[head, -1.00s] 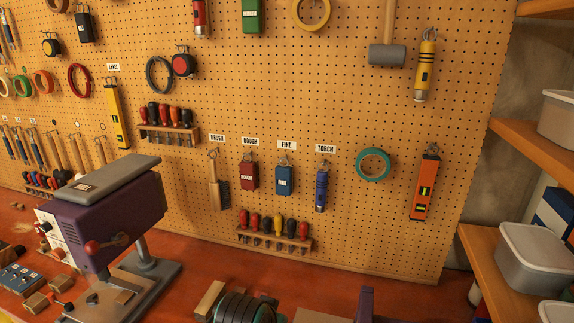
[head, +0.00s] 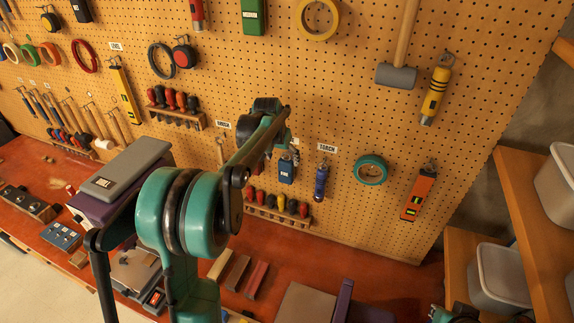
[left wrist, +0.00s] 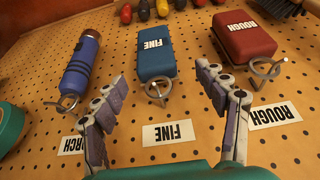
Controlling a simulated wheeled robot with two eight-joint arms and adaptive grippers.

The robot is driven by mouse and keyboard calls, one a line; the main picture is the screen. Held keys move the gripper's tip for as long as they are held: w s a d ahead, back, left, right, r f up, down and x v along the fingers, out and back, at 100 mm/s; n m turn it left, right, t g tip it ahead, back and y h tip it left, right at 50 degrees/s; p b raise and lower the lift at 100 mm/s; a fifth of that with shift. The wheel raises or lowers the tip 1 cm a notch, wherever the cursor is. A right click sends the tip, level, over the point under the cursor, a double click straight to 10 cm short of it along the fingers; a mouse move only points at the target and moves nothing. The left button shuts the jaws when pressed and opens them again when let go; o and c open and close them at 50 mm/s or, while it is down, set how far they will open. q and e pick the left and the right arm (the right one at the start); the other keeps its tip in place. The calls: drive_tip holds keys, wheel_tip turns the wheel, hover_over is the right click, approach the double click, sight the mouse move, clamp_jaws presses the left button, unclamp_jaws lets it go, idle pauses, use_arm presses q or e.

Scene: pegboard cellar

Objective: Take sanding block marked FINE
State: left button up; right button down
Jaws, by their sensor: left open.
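The blue sanding block marked FINE (head: 286,174) hangs from a hook on the pegboard. In the left wrist view the FINE block (left wrist: 156,55) shows upside down, with its wire hook and the FINE label (left wrist: 173,133) below it in the picture. My left gripper (left wrist: 161,76) is open and empty, its two fingers on either side of the hook, near the block's hook end. I cannot tell how far the fingers stand off the block. In the head view my left arm hides the ROUGH block and part of the board.
The red ROUGH block (left wrist: 243,38) and the blue torch (left wrist: 80,62) hang on either side of the FINE block. A screwdriver rack (head: 278,212) is below. A teal tape roll (head: 370,170) and an orange level (head: 419,193) hang to the right.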

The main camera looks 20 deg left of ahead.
sight(285, 164)
use_arm(q)
drive_tip(key=x, duration=0.2)
drive_tip(key=p+x, duration=0.1)
drive_tip(key=x, duration=0.3)
drive_tip(key=shift+s+d+f, duration=0.25)
drive_tip(key=shift+s, duration=0.05)
drive_tip(key=c, duration=1.3)
